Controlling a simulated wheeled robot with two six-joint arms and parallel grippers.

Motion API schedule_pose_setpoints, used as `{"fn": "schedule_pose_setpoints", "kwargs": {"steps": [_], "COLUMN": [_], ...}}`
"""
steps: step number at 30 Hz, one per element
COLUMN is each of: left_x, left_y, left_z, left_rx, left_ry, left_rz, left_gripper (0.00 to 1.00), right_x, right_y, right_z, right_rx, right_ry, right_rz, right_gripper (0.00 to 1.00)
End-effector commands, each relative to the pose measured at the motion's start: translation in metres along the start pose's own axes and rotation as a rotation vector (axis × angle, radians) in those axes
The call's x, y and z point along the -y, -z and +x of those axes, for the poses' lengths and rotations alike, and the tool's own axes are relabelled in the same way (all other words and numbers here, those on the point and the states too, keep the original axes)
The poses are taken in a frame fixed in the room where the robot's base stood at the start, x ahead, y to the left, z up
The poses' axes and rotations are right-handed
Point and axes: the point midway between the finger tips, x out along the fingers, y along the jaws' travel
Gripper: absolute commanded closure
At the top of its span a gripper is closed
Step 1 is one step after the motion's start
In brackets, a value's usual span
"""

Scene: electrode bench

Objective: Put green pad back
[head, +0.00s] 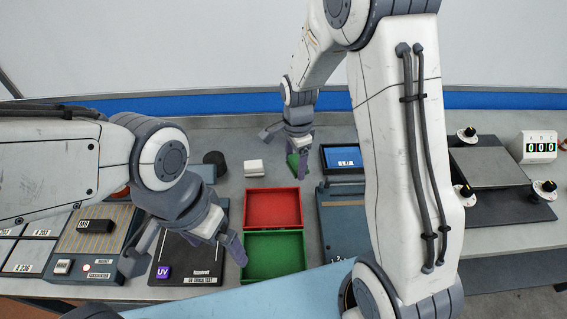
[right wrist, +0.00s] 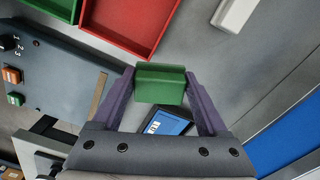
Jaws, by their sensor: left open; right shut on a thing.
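My right gripper (head: 298,163) is shut on the green pad (head: 292,160), above the grey bench behind the trays. In the right wrist view the green pad (right wrist: 160,84) sits between both purple fingers (right wrist: 160,76). A red tray (head: 273,190) and, in front of it, a green tray (head: 274,235) stand at the middle of the bench; both look empty. The red tray (right wrist: 125,48) and a corner of the green tray (right wrist: 62,10) show in the right wrist view. My left gripper (head: 186,256) is open and empty over the dark UV board, left of the green tray.
A white block (head: 254,167) and a black round thing (head: 215,160) stand behind the trays. A device with a blue screen (head: 342,158) is at the right of the held pad. The dark UV board (head: 190,275) lies left of the green tray. My right arm hides part of the bench.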

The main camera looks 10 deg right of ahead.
Motion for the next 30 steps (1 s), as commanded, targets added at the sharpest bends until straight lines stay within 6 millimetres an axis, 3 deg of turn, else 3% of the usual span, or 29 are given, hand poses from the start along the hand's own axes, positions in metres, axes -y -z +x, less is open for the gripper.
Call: {"fn": "schedule_pose_setpoints", "kwargs": {"steps": [6,10,14,22,30], "left_x": [-0.001,-0.001,-0.001,-0.002,-0.002], "left_y": [0.001,0.001,0.001,0.001,0.001], "left_z": [-0.011,-0.014,-0.015,-0.024,-0.023], "left_rx": [0.000,0.000,0.000,0.000,0.000], "left_ry": [0.000,0.000,0.000,0.000,0.000], "left_rz": [0.000,0.000,0.000,0.000,0.000], "left_gripper": [0.00,0.00,0.00,0.00,0.00], "right_x": [0.048,0.066,0.073,0.073,0.073], "right_y": [0.002,0.002,0.002,0.001,0.000], "right_z": [0.029,0.039,0.045,0.080,0.084], "right_rx": [0.000,0.000,0.000,0.000,0.000], "right_ry": [-0.002,0.000,-0.001,-0.002,0.001], "right_rz": [0.000,-0.001,-0.003,-0.004,-0.005], "right_gripper": [0.84,0.84,0.84,0.84,0.84]}}
